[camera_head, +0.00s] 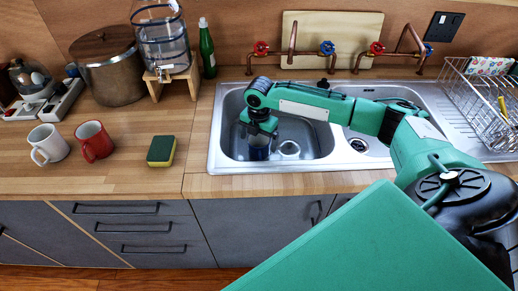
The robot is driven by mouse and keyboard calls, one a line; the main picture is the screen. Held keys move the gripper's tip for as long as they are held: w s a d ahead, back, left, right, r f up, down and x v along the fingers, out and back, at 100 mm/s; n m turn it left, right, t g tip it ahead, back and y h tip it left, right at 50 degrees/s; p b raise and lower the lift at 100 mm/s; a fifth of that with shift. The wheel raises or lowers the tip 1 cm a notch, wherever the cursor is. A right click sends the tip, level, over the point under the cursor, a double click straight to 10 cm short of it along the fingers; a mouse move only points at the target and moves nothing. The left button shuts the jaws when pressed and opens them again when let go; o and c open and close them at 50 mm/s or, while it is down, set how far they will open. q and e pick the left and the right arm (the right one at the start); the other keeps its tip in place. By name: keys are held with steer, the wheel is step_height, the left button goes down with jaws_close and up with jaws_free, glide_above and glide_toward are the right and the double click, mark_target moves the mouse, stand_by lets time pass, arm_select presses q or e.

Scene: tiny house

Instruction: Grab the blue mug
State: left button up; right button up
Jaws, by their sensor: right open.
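The blue mug (259,152) is in the left basin of the sink (228,160), and its upper part is partly hidden by my right gripper. My right gripper (260,134) points down into the basin directly over the mug and is open. I cannot tell whether its fingers are around the mug or just above it. My left gripper is not in view.
On the counter are another white mug (48,144), a red mug (94,141) and a sponge (161,151). Copper taps (328,50) stand behind the sink; a dish rack (487,100) is at right.

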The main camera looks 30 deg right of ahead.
steer(key=shift+f, duration=1.35)
steer(key=shift+w, duration=0.1)
steer(key=c, duration=1.3)
steer(key=shift+o, duration=0.2)
steer(key=shift+r, duration=0.1)
